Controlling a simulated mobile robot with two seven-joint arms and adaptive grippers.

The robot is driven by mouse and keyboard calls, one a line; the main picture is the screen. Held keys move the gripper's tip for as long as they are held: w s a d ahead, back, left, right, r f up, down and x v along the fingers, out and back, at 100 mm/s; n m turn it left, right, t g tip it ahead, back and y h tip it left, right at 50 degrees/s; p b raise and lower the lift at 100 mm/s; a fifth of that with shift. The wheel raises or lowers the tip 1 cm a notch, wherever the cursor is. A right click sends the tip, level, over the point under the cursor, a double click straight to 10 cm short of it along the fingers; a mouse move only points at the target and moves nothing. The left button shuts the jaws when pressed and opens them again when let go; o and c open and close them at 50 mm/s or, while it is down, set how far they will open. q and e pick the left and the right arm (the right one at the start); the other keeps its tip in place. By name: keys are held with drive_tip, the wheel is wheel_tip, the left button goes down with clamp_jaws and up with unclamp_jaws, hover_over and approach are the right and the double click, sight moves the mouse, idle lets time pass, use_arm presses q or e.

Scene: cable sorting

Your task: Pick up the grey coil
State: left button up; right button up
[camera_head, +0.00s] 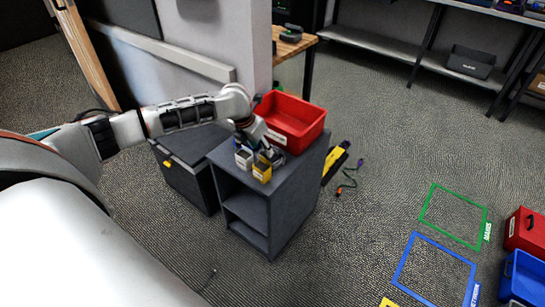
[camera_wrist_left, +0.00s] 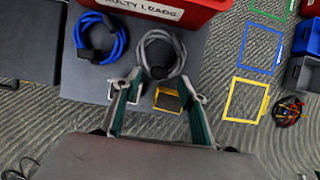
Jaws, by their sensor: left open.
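The grey coil (camera_wrist_left: 181,56) lies on top of the dark grey cabinet (camera_wrist_left: 202,45), in front of the red bin. My left gripper (camera_wrist_left: 158,79) is open, with its fingertips at the near side of the coil; I cannot tell whether they touch it. In the head view my left gripper (camera_head: 262,150) is over the cabinet top and hides most of the coil. My right gripper is in neither view.
A blue coil (camera_wrist_left: 80,32) lies left of the grey one. The red bin (camera_head: 292,119) stands behind. A yellow box (camera_head: 262,172) and a white box (camera_head: 243,159) sit at the cabinet's front edge.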

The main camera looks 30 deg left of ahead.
sight(265, 154)
use_arm(q)
drive_tip(key=shift+x, duration=0.95)
drive_tip(key=x, duration=0.1)
drive_tip(key=b+x, duration=0.1)
drive_tip(key=shift+s+f, duration=0.1)
drive_tip(key=shift+f, duration=0.25)
drive_tip(key=shift+w+f+b, duration=0.35)
drive_tip(key=shift+w+f, duration=0.05)
drive_tip(key=shift+f, duration=0.15)
drive_tip(key=shift+r, duration=0.2)
drive_tip(key=c, duration=1.1)
clamp_jaws()
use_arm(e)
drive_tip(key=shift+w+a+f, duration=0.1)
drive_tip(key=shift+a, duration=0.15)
